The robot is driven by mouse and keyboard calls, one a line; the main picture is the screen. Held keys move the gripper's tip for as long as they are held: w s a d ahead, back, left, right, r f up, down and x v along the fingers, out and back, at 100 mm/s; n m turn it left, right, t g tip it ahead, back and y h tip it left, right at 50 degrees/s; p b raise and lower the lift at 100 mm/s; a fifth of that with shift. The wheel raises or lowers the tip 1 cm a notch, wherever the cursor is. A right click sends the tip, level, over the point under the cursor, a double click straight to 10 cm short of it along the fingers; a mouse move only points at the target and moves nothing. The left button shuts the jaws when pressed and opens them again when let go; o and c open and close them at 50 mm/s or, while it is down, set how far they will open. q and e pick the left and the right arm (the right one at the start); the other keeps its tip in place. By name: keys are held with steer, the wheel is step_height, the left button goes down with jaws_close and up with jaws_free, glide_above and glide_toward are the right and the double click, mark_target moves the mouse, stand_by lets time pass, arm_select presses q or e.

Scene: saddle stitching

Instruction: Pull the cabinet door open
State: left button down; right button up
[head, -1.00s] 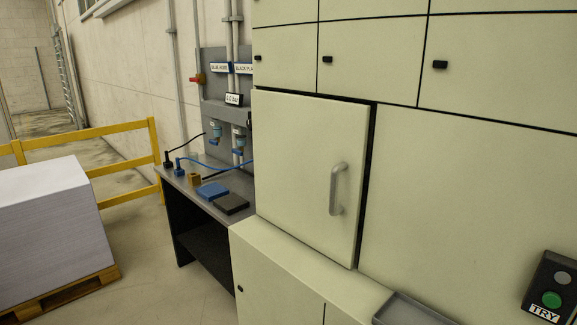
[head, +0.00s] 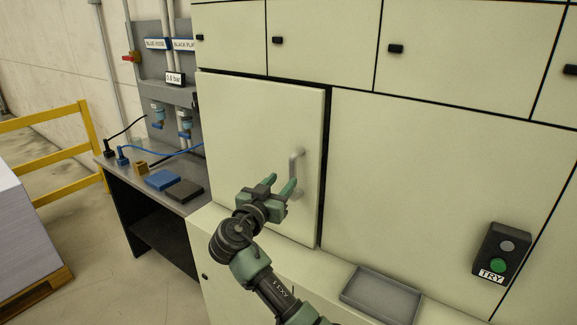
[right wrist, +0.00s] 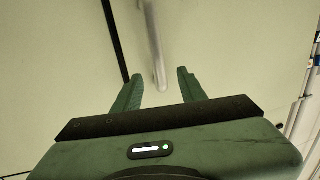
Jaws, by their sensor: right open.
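The cream cabinet door (head: 245,150) stands slightly proud of the cabinet front, with a dark gap along its right edge. Its grey vertical bar handle (head: 296,172) is near that edge. My right gripper (head: 280,184) is open and empty in front of the door, just below and left of the handle's top; its right finger hides part of the handle. In the right wrist view the handle (right wrist: 157,50) lies ahead, roughly in line with the space between the open fingers (right wrist: 158,88). I cannot tell whether the fingers reach around it. My left gripper is not in view.
A grey tray (head: 382,296) sits on the ledge below the door. A button box marked TRY (head: 502,252) is at the right. A bench (head: 150,178) with blue and black blocks stands left of the cabinet. A yellow rail (head: 50,150) and paper stack (head: 25,235) are farther left.

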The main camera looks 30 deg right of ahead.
mark_target(291, 169)
steer(key=shift+w+d+r, duration=0.25)
steer(key=shift+d+r, duration=0.05)
steer(key=shift+r, duration=0.05)
steer(key=p+x, duration=0.3)
steer(key=x, duration=0.3)
steer(key=shift+d+p, duration=0.15)
steer(key=shift+p, duration=0.15)
steer(key=shift+w+d+f, duration=0.2)
steer(key=shift+d, duration=0.1)
jaws_close()
stand_by(0.6)
